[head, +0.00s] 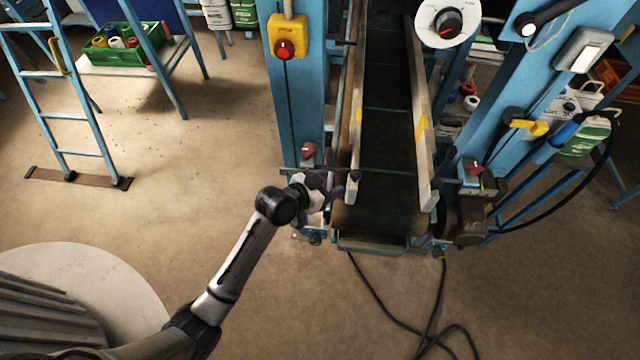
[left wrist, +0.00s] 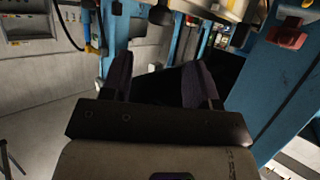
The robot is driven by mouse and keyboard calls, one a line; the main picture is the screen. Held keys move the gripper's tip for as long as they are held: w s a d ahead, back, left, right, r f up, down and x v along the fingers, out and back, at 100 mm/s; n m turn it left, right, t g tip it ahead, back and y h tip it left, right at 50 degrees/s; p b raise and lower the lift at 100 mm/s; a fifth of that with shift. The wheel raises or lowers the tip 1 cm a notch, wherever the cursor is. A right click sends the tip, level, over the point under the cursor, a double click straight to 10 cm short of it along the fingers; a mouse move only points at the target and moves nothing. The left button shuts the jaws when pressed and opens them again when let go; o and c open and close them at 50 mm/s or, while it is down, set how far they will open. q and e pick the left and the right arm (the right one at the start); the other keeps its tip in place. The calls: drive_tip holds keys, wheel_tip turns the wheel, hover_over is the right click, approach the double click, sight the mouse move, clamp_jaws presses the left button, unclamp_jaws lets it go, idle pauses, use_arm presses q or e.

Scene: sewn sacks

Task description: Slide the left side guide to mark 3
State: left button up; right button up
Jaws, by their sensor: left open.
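The left side guide (head: 356,130) is a long pale rail along the left edge of the dark conveyor belt (head: 386,120). My left gripper (head: 340,186) is at the near end of this guide, just left of it. Its two dark fingers are apart in the left wrist view (left wrist: 160,72), with nothing seen gripped between them. I cannot tell whether a finger touches the guide. A red clamp knob (head: 308,150) sits on the left blue post, above the gripper in the head view. No numbered mark is readable. My right gripper is out of view.
The right side guide (head: 421,120) has a yellow patch. Blue posts flank the belt, the left one (head: 292,100) bearing a red button on a yellow box (head: 287,38). A white dial (head: 447,22) stands above. Cables (head: 430,325) lie on the floor.

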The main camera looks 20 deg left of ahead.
use_arm(q)
drive_tip(key=v, duration=0.3)
idle(0.6)
